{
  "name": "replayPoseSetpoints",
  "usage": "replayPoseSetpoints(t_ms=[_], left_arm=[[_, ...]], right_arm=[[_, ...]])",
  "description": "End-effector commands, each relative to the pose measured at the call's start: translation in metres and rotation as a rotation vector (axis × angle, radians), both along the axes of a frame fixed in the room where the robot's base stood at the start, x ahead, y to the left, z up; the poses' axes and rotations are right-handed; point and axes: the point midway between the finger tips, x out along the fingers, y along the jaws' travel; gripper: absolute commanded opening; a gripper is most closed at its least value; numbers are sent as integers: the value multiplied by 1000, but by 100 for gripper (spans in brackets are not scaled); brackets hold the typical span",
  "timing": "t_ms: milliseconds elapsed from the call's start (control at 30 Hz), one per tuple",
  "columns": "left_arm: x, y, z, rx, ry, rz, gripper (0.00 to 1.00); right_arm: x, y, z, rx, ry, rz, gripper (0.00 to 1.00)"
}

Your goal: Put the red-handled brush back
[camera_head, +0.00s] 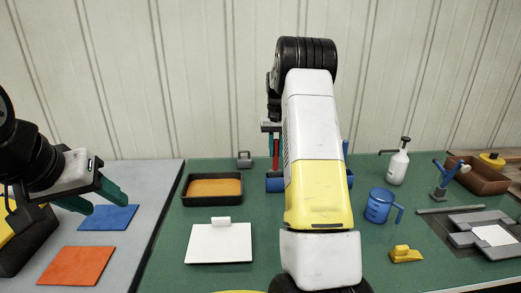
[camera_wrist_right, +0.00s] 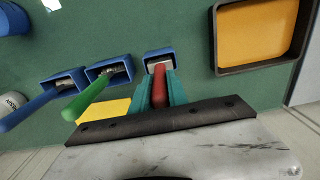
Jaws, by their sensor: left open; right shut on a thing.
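The red-handled brush (camera_wrist_right: 160,84) is upright between the teal fingers of my right gripper (camera_wrist_right: 159,88), which is shut on its red handle. In the head view the red handle (camera_head: 276,150) shows left of my right arm, above a blue holder (camera_head: 274,184). In the right wrist view its lower end meets the opening of the rightmost blue holder (camera_wrist_right: 158,54); I cannot tell how deep it sits. My left gripper (camera_head: 105,206) is open and empty over the grey table at the left.
Two more blue holders hold a green-handled brush (camera_wrist_right: 92,94) and a blue-handled brush (camera_wrist_right: 30,107) beside it. An orange-filled tray (camera_head: 213,188), a white board (camera_head: 219,243), a blue jug (camera_head: 379,206) and a spray bottle (camera_head: 398,165) stand on the green table. My right arm hides the middle.

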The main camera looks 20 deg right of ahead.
Motion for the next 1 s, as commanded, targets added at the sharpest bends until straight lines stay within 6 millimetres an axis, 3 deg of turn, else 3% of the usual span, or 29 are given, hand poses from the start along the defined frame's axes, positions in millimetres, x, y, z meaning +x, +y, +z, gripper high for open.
replayPoseSetpoints(t_ms=[700,733,833,867,1000], left_arm=[[0,0,0,0,0,0,50],[0,0,0,0,0,0,50],[0,0,0,0,0,0,50],[0,0,0,0,0,0,50],[0,0,0,0,0,0,50]], right_arm=[[0,0,-12,0,-1,0,0],[0,0,-12,0,0,0,22],[0,0,-12,0,0,0,41],[0,0,-12,0,0,0,45],[0,0,-12,0,0,0,45]])
